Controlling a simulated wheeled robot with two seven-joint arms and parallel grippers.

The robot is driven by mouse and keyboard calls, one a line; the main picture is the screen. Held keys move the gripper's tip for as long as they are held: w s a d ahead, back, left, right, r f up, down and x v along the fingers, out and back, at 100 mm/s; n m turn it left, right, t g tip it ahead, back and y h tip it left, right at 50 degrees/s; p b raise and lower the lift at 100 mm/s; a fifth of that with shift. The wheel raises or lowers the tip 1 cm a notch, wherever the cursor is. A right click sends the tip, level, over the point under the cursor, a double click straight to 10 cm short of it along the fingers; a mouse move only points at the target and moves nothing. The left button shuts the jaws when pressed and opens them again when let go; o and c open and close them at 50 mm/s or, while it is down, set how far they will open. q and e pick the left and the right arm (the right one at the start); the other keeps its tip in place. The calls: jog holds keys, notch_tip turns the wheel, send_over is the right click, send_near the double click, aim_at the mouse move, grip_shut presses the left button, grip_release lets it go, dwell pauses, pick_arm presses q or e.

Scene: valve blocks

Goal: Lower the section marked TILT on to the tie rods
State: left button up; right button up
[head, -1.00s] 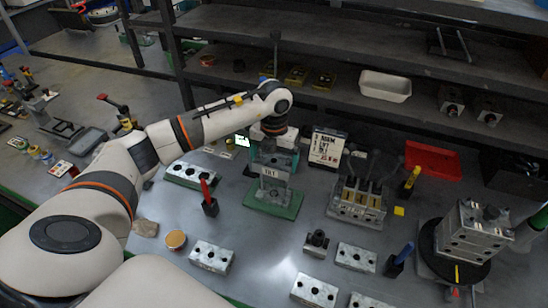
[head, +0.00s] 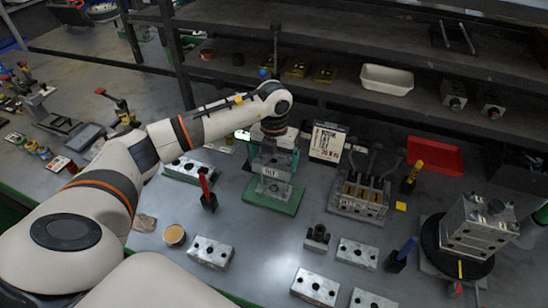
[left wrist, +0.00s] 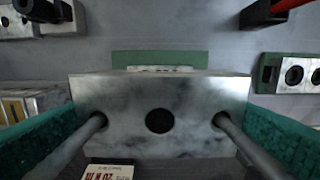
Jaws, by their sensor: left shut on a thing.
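The section marked TILT (head: 271,171) is a grey metal block with a white label, above the green base plate (head: 283,207) in the head view. My left gripper (head: 272,158) is shut on it from above, teal fingers on either side. In the left wrist view the block (left wrist: 160,90) lies between the green fingers and shows a dark middle hole. Two tie rods (left wrist: 66,148) (left wrist: 250,147) run toward the camera from its outer holes. The gap beneath the section is too small to judge. My right gripper is out of view.
A valve block with levers (head: 360,195) stands to the right, and a sign (head: 327,142) behind. A red-handled tool in a black holder (head: 208,200) stands close on the left. Several drilled blocks lie in front. A turntable with a block stack (head: 478,228) is far right.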

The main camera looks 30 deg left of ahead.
aim_at(278, 165)
pick_arm(q)
jog(key=shift+f+b, duration=0.45)
jog(key=shift+f, duration=0.2)
jog(key=o, duration=0.9)
jog(key=shift+r, duration=0.1)
notch_tip(278, 165, up, 17)
jog(key=p, duration=1.4)
jog(key=s+d+f+n+b, duration=0.6)
jog(key=s+n+b, duration=0.1)
jog(key=n, duration=0.9)
jog(key=s+d+f+n+b, duration=0.6)
jog(key=s+d+n+b, duration=0.1)
jog(key=n, duration=1)
jog(key=shift+s+d+f+b, duration=0.25)
jog(key=shift+s+b, duration=0.2)
jog(key=shift+b, duration=0.35)
